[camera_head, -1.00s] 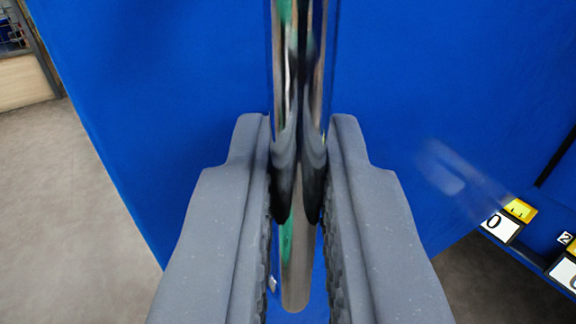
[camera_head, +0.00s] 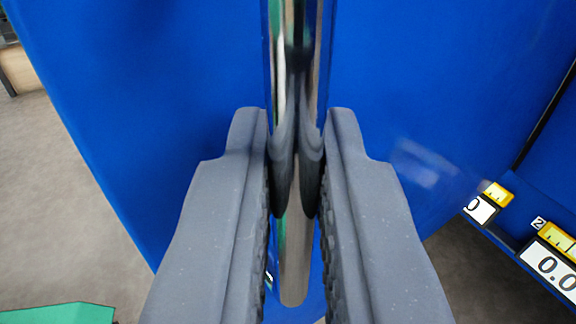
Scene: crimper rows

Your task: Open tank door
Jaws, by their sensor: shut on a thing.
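The tank door (camera_head: 160,90) is a large flat blue panel that fills most of the view behind my gripper. A shiny chrome bar handle (camera_head: 296,255) runs upright down the middle of the picture, in front of the door. My gripper (camera_head: 297,160) has its two grey fingers on either side of the handle and is shut on it. The fingers hide part of the handle's sides. The handle's top end is outside the picture.
At the right, several labelled units with yellow gauges and white number plates (camera_head: 557,268) sit along a blue surface. A dark gap (camera_head: 545,115) runs beside the door's right side. Grey floor (camera_head: 70,215) shows at the left, with a green shape (camera_head: 60,313) at the lower left corner.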

